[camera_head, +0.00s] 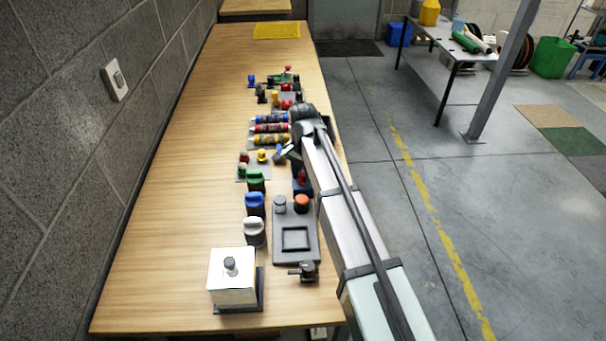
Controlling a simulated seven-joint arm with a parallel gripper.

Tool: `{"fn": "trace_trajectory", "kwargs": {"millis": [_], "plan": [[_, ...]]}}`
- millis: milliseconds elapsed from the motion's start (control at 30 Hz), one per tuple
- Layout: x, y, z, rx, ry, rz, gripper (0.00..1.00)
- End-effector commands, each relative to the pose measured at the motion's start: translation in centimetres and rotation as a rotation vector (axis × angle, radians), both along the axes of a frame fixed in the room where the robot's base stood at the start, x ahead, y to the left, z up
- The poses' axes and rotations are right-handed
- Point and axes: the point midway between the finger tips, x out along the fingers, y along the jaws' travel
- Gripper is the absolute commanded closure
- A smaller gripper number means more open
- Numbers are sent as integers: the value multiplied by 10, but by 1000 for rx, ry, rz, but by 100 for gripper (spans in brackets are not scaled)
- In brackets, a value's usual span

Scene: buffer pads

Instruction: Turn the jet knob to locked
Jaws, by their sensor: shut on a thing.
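My arm reaches in from the lower right, and its dark wrist is over the right side of the table. My gripper (284,153) shows small below the wrist, low beside a small panel of coloured knobs (253,167). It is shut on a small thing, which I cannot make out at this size. I cannot tell which dark knob is the jet one, or read any locked mark.
Green (256,181), blue (255,203) and white (254,231) knobs stand in a row. A grey tray (296,258) is right of them. Coloured cylinders (270,128) lie beyond my gripper. A block wall borders the left. The table's left half is clear.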

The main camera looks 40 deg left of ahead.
Motion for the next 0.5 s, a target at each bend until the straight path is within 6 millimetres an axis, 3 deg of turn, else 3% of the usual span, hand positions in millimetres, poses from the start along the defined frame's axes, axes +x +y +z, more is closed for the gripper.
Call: {"fn": "trace_trajectory", "kwargs": {"millis": [500], "plan": [[0,0,0,0,1,-84,86]]}}
